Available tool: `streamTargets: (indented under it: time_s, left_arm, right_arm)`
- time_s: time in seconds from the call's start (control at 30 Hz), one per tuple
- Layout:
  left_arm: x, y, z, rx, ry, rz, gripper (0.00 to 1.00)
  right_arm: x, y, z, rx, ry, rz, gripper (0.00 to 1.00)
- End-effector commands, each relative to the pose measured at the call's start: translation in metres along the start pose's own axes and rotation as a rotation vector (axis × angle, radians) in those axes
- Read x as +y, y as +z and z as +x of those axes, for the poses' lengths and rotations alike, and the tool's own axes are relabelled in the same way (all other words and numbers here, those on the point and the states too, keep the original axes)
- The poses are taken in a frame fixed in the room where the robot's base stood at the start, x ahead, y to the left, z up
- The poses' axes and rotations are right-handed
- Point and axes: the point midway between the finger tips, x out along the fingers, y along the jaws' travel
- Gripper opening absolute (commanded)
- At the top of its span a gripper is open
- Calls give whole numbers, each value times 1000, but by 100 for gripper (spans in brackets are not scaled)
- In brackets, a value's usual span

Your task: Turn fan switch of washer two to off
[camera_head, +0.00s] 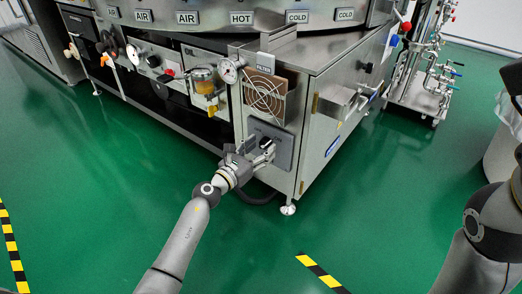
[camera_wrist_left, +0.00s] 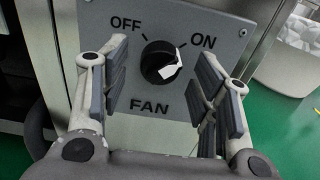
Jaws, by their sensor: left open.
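The fan switch (camera_wrist_left: 161,62) is a round black knob with a white pointer on a grey plate (camera_wrist_left: 228,40) marked OFF, ON and FAN. The pointer is turned toward the ON label. My left gripper (camera_wrist_left: 160,95) is open, with one finger on each side of the knob in the left wrist view; I see a gap between the pads and the knob. In the head view my left gripper (camera_head: 258,152) is in front of the switch plate (camera_head: 284,150), below the fan grille, and hides most of the knob. My right arm shows at the right edge, but its gripper is out of view.
The steel washer cabinet (camera_head: 330,100) carries a fan grille (camera_head: 264,95), a pressure gauge (camera_head: 229,70) and a protruding bracket (camera_head: 342,100) on its right side. A piping stand (camera_head: 425,85) is at the back right. The green floor (camera_head: 110,200) in front is clear.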

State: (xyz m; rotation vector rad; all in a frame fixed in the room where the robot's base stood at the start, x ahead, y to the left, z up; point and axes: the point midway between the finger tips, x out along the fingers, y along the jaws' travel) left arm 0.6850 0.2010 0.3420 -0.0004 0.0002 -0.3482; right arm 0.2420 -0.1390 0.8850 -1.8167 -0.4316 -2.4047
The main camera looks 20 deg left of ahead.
Motion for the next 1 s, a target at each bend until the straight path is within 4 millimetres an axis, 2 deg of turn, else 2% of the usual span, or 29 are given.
streamTargets:
  time_s: [0.13, 0.4, 0.77, 1.0]
  left_arm:
    - [0, 0, 7, 0, 0, 1, 56]
    - [0, 0, 8, 1, 0, 0, 56]
    - [0, 0, 7, 1, -1, 0, 10]
    - [0, 0, 7, 1, -1, -20, 9]
  right_arm:
    - [-1, -1, 0, 3, -2, 0, 40]
    - [-1, -2, 3, 8, -4, -1, 40]
    - [-1, -4, 3, 14, -4, -1, 40]
    - [0, -3, 4, 10, -2, -1, 40]
